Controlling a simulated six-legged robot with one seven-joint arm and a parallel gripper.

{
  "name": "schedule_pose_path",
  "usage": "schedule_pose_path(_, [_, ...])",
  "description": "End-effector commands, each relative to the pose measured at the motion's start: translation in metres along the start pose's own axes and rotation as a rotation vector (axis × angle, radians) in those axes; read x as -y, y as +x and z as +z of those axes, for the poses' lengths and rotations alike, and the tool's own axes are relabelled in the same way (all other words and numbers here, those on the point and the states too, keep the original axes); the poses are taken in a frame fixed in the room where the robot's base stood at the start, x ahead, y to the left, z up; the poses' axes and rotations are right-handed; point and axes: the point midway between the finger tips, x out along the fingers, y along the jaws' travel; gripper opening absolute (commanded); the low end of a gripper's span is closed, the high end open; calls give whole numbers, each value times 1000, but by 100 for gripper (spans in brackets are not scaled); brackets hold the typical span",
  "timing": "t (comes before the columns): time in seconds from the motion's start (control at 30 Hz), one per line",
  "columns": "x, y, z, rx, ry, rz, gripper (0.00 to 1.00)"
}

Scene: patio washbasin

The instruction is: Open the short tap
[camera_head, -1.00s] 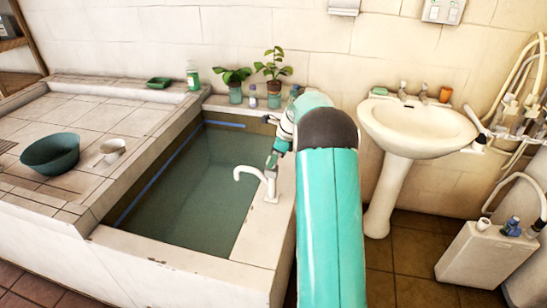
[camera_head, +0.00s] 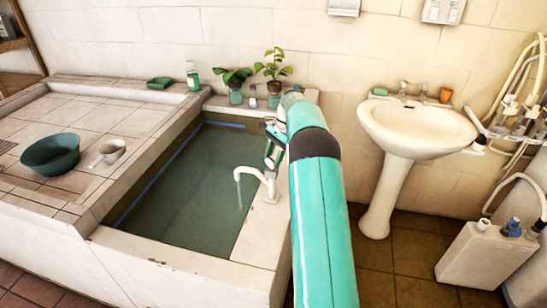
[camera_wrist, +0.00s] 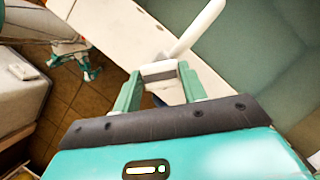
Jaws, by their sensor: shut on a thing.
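The short tap (camera_head: 256,178) is white with a curved spout and stands on the right rim of the water-filled basin (camera_head: 180,247). A thin stream of water (camera_head: 239,196) falls from its spout. My gripper (camera_head: 272,158) is at the top of the tap, partly covered by my arm in the head view. In the wrist view my gripper (camera_wrist: 160,84) is shut on the white tap handle (camera_wrist: 158,72), with a green finger on each side. The white spout (camera_wrist: 197,27) reaches up and right from there. Part of the tap body is hidden behind the handle.
Potted plants (camera_head: 272,72) and small bottles stand on the back ledge. A pedestal sink (camera_head: 418,130) stands to the right, and a white container (camera_head: 485,258) is on the floor.

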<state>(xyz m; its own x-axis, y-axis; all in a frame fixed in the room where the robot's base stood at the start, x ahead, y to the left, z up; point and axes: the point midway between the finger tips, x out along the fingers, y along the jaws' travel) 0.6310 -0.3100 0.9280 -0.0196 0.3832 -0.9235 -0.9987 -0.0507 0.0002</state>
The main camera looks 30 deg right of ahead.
Motion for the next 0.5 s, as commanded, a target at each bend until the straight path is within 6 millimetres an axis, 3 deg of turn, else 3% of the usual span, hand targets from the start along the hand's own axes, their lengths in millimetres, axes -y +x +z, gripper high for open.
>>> schedule_pose_path(0.5, [3, 0, 0, -3, -431, 178, 19])
